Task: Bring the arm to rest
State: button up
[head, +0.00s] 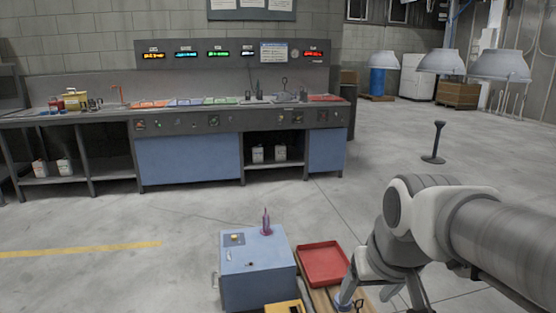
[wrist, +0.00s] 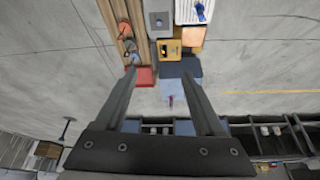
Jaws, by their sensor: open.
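My arm (head: 420,215) reaches in from the right of the head view, bent downward at its wrist end. In the wrist view my gripper (wrist: 160,74) is open, with its two fingers wide apart and nothing between them that they touch. Beyond the fingers are a red tray (wrist: 146,77) and a blue box (wrist: 172,90) with a purple bottle on top. In the head view the arm's lower end is by the right side of the red tray (head: 323,263), and the frame's bottom edge cuts off what lies below.
The blue box (head: 257,270) stands left of the tray, with a purple bottle (head: 265,222) on it. A long workbench (head: 187,158) runs along the back wall. Hanging hoods (head: 500,66) are at the back right. A dark post (head: 436,143) stands on open floor.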

jog(key=s+t, duration=0.1)
jog(key=s, duration=0.7)
notch_tip(320, 180, up, 23)
jog(key=p, duration=2.2)
jog(key=shift+f+p, duration=0.2)
jog(key=shift+p, duration=0.15)
